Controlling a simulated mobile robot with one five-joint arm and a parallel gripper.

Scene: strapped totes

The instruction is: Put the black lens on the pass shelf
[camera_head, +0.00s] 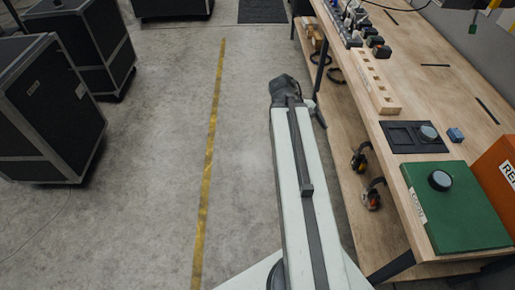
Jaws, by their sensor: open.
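A round black lens (440,180) with a grey top lies on a flat green shelf (470,215) at the right end of the workbench. The green shelf has a small white label whose text I cannot read clearly, so I cannot confirm it is the pass shelf. A second similar round black lens (428,132) sits in the right recess of a black tray (400,150) behind it. My gripper (318,114) shows only partly at the far end of my arm, left of the bench and apart from both lenses. It is open, with nothing seen in it.
An orange box (499,172) stands right of the green shelf. A wooden rack (374,82) and several small parts line the bench. Headsets hang below its edge. Black cases (50,110) stand left; the floor between is clear.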

